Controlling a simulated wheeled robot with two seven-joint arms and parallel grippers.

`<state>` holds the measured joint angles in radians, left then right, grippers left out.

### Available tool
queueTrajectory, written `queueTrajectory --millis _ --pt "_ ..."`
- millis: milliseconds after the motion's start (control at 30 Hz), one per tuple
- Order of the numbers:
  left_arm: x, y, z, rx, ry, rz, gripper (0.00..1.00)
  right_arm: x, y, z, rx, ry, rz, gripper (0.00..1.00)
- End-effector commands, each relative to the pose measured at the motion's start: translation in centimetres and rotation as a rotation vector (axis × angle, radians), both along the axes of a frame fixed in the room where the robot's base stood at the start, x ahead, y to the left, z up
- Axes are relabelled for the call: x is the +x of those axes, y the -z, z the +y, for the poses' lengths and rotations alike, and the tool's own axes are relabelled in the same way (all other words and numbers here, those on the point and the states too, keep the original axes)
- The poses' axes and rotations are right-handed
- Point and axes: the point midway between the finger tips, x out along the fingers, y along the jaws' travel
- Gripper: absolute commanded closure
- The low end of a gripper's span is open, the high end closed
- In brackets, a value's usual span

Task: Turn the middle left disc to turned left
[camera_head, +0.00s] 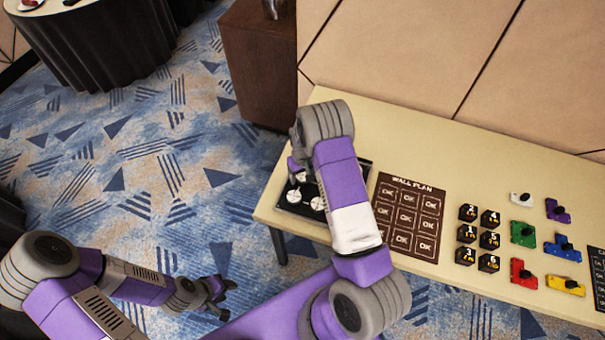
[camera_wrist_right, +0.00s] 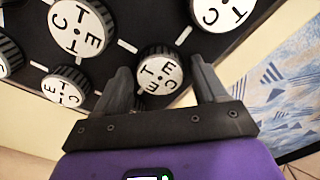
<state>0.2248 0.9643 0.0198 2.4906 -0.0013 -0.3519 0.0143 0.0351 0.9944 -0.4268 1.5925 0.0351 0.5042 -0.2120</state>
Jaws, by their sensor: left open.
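The black disc panel (camera_head: 283,206) lies on the left end of the table, with white-faced discs (camera_head: 318,203) showing beside my right arm. My right gripper (camera_head: 296,172) is low over the panel's far part. In the right wrist view, its two fingers (camera_wrist_right: 160,78) stand apart on either side of a disc (camera_wrist_right: 161,73) with black letters and a dark ridged rim. A narrow gap seems to show beside the disc; contact is unclear. My right arm hides part of the panel in the head view. My left gripper (camera_head: 217,291) is open and empty, off the table over the carpet.
More lettered discs (camera_wrist_right: 80,28) surround the gripped area, with white marks between them. On the table are the brown wall plan (camera_head: 408,213), several black numbered cubes (camera_head: 478,238) and several coloured blocks with knobs (camera_head: 561,247). A brown cabinet (camera_head: 257,70) stands behind the table's left end.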

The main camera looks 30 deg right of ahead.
Motion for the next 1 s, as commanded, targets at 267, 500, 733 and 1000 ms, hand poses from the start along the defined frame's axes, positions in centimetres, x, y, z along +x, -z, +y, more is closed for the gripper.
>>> queueTrajectory --millis 267,500,733,1000 --pt "0.0 0.0 0.0 0.0 0.0 0.0 0.57 0.0 0.0 0.0 0.0 0.0 0.0 0.72" --pt "0.0 0.1 0.0 0.0 0.0 0.0 0.57 0.0 0.0 0.0 0.0 0.014 0.0 0.76" --pt "0.0 0.4 0.0 0.0 0.0 0.0 0.57 0.0 0.0 0.0 0.0 0.105 0.0 0.76" --pt "0.0 1.1 0.0 0.0 0.0 0.0 0.57 0.1 0.0 0.0 0.0 0.325 -0.001 0.76"
